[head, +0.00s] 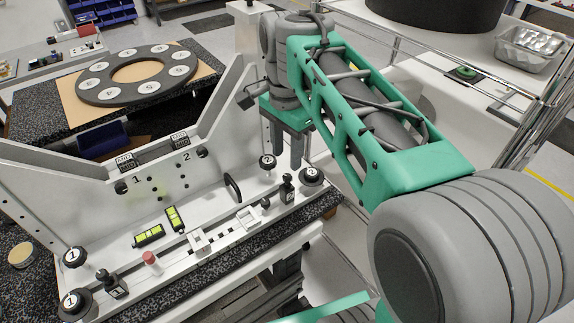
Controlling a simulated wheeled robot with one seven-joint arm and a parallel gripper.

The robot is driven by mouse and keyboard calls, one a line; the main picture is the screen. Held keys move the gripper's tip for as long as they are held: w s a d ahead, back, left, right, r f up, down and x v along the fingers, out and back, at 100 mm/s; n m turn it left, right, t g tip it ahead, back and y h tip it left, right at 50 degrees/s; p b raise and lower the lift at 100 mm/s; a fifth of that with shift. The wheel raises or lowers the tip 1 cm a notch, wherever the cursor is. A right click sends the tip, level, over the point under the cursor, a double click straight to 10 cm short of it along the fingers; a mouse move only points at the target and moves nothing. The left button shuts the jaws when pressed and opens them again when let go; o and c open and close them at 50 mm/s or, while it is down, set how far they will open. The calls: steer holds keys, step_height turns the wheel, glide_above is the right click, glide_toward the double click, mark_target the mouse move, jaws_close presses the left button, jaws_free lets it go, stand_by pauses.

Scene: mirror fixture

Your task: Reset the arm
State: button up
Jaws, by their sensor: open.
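My arm reaches in from the right of the head view, with a green frame around its grey links. My gripper (290,150) points down at the right end of the white fixture (215,170). Its two dark fingers are apart, with nothing seen between them. The fingers are close to a black knob marked 2 (267,162); I cannot tell whether they touch it. Another knob marked 2 (312,176) and a black clamp (287,188) are just below and right of the fingers.
Two knobs marked 1 (74,257) sit at the fixture's left end. A black handle (232,187) rises from its middle. A grey ring with numbered discs (137,74) lies on a table behind. A metal rack (470,60) with a clear bin (530,48) stands right.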

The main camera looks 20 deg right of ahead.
step_height(320, 180, up, 2)
steer(key=shift+r, duration=0.15)
stand_by(0.3)
steer(key=s+f+n+t, duration=0.3)
steer(key=s+f+n, duration=0.5)
steer(key=f+n, duration=0.5)
steer(key=shift+f, duration=0.15)
